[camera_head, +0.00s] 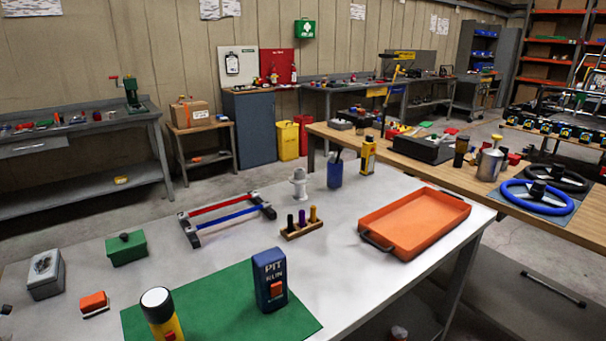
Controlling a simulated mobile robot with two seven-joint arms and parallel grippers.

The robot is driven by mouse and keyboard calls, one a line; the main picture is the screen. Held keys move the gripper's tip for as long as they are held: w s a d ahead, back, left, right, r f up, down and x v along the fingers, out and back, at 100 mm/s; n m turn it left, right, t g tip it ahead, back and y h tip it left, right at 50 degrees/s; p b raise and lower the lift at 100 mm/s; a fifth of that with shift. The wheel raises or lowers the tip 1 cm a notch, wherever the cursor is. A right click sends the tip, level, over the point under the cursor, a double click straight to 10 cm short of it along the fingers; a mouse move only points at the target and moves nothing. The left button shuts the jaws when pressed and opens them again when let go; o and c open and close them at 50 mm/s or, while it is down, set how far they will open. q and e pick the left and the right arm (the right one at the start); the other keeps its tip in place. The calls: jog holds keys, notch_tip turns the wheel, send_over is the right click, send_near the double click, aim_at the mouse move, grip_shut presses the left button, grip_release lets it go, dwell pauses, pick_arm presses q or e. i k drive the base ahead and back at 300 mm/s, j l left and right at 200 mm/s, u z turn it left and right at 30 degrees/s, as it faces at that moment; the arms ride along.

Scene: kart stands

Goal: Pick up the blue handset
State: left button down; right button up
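The blue handset (270,280) stands upright on the green mat (225,308) at the front of the light grey table. It has a dark blue body with "PIT RUN" lettering and an orange-red block on its front. No gripper touches it. Neither of my grippers shows in the head view.
A yellow flashlight (163,317) stands left of the handset on the mat. An orange tray (415,222) lies at the table's right. Behind are a peg rack (302,230) and a red-and-blue bar frame (226,216). An orange block (93,302) and green box (126,249) sit left.

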aim_at(270, 266)
jog(key=i+l, duration=0.2)
jog(key=l, duration=0.2)
jog(key=i+l, duration=0.25)
jog(key=l, duration=0.15)
jog(key=i+l+u, duration=0.15)
jog(key=l+u, duration=0.15)
jog(key=i+l+u, duration=0.1)
jog(key=l+u, duration=0.2)
jog(key=i+l+u, duration=0.1)
jog(key=l+u, duration=0.15)
jog(key=l, duration=0.15)
jog(key=u, duration=0.4)
